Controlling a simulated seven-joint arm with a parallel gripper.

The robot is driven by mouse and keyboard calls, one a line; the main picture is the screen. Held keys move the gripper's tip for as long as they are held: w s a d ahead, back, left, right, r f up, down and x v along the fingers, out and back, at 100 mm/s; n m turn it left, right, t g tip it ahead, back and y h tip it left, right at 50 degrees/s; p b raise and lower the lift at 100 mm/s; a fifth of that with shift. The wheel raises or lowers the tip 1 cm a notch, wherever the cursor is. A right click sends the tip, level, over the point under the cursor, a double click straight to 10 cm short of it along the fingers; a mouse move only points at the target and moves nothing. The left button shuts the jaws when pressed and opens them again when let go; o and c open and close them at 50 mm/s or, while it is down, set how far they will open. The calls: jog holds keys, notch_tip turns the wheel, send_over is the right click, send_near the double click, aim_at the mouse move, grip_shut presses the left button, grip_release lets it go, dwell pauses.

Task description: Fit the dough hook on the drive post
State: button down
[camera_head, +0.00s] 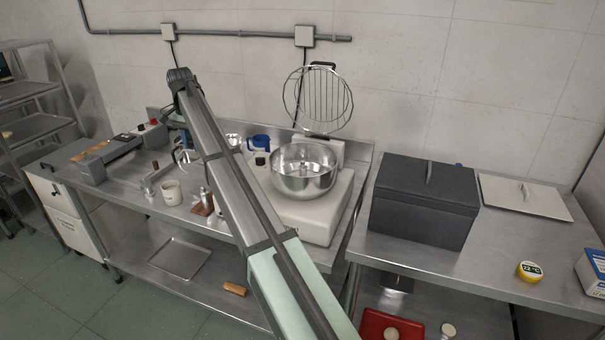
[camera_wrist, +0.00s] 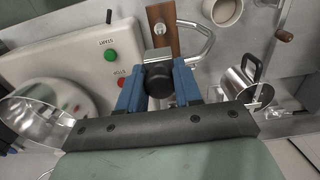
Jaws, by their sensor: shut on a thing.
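The dough hook is held by my gripper (camera_wrist: 158,88). Its black round hub (camera_wrist: 158,78) sits between the blue fingers in the wrist view, and a curved metal rod (camera_wrist: 207,42) reaches to the upper right. In the head view the hook's bent metal (camera_head: 186,157) hangs below my gripper (camera_head: 187,142), above the left table and left of the mixer. The drive post (camera_head: 303,164) seems to stand inside the steel bowl (camera_head: 304,185), well to the right of the hook. The bowl's edge also shows in the wrist view (camera_wrist: 38,100).
The white mixer (camera_head: 330,205) has its wire guard (camera_head: 318,100) raised. A wooden block (camera_wrist: 163,28), a mug (camera_head: 172,193) and a steel jug (camera_wrist: 240,85) are near my gripper. A black box (camera_head: 425,205) stands on the right table.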

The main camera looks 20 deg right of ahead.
jog(key=s+d+r+m, duration=0.1)
jog(key=d+r, duration=0.1)
jog(key=d, duration=0.9)
jog(key=s+d+r+m, duration=0.1)
jog(key=d+r+m, duration=0.15)
jog(key=d, duration=0.95)
jog(key=s+d+r+n, duration=0.3)
jog(key=s+d, duration=0.7)
jog(key=s, duration=0.1)
jog(key=shift+r, duration=0.25)
jog(key=shift+n, duration=0.25)
jog(key=shift+f, duration=0.1)
